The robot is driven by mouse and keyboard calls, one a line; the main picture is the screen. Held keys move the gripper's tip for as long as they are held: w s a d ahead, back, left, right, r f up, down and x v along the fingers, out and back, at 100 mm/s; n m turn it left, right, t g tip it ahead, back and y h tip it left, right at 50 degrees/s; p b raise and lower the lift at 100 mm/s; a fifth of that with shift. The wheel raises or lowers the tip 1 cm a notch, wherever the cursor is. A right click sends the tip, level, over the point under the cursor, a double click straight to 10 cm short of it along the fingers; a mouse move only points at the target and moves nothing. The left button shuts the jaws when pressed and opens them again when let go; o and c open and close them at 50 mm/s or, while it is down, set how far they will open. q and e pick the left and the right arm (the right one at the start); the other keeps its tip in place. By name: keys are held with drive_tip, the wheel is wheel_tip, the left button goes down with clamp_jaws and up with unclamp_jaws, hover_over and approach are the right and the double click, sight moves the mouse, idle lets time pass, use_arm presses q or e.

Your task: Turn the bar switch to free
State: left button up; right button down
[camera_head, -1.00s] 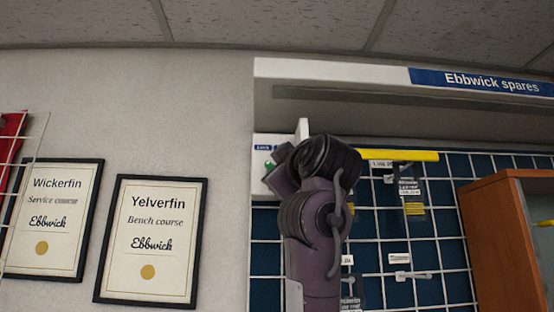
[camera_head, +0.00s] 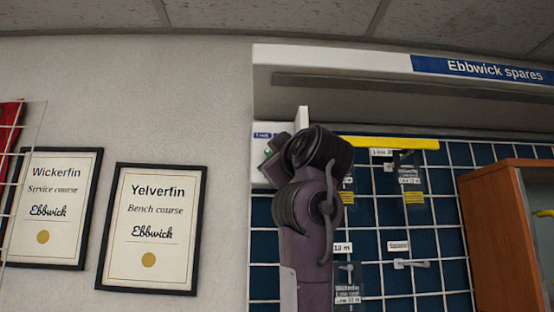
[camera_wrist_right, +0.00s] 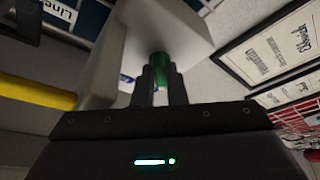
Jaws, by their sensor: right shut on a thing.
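The bar switch shows as a small green part on a white housing (camera_head: 264,178) on the wall, left of the yellow bar. In the right wrist view the green bar switch (camera_wrist_right: 160,66) sticks out of the white housing (camera_wrist_right: 190,35). My right gripper (camera_wrist_right: 160,80) has its two dark fingers on either side of the green part, shut on it. In the head view my right gripper (camera_head: 272,150) is at the housing, mostly hidden by my purple wrist. The switch's marking is too small to read. My left gripper is in neither view.
A yellow bar (camera_head: 395,142) runs right of the housing, above a blue panel with a white wire grid (camera_head: 375,250) and hanging packets. A white shelf (camera_head: 330,65) overhangs above. A wooden cabinet (camera_head: 490,240) stands right. Framed certificates (camera_head: 150,270) hang left.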

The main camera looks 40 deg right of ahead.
drive_tip(key=shift+w+a+f+m+g+h+b, duration=0.15)
drive_tip(key=shift+m+g+h+b, duration=0.9)
drive_tip(key=shift+m, duration=3.05)
drive_tip(key=shift+w+a+r+m+g+h+b, duration=0.1)
drive_tip(key=shift+w+a+m+g+h+b, duration=0.15)
drive_tip(key=shift+m+g+h, duration=2.7)
drive_tip(key=shift+w+a+f+m+t+h+b, duration=0.15)
drive_tip(key=shift+m+h+b, duration=0.45)
drive_tip(key=shift+m, duration=4.95)
drive_tip(key=c, duration=1.7)
unclamp_jaws()
drive_tip(key=shift+r, duration=0.15)
drive_tip(key=shift+c, duration=0.2)
drive_tip(key=shift+s+a, duration=0.1)
drive_tip(key=shift+a, duration=0.05)
drive_tip(key=b+v, duration=0.4)
drive_tip(key=v, duration=0.3)
drive_tip(key=shift+s+a+b, duration=0.15)
drive_tip(key=shift+a+b, duration=0.1)
drive_tip(key=shift+b, duration=0.15)
